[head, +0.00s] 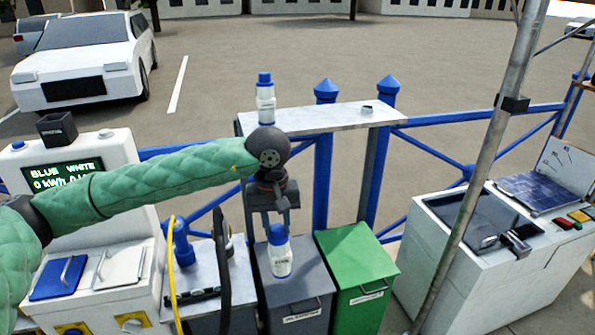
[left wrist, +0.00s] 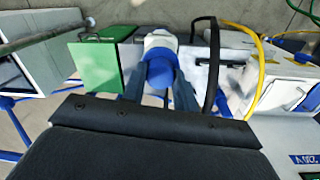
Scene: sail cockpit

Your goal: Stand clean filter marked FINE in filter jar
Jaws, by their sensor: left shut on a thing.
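My left gripper (head: 277,222) is shut on a white bottle with a blue cap (head: 281,258), holding it upright by its top over the grey bin. In the left wrist view the same bottle (left wrist: 160,45) sits between the two fingers. A similar white bottle with a blue cap (head: 265,100) stands on the pale shelf (head: 325,118) behind the arm. The marks on both bottles are too small to read. I cannot make out a filter or a filter jar with certainty. My right gripper is in neither view.
A grey bin (head: 300,285) and a green bin (head: 357,275) stand below. Left of them is a counter (head: 205,275) with a blue fitting, a black hose and a yellow hose. A sink unit (head: 470,225) stands right, behind a slanted metal pole (head: 480,160). Blue railings run behind.

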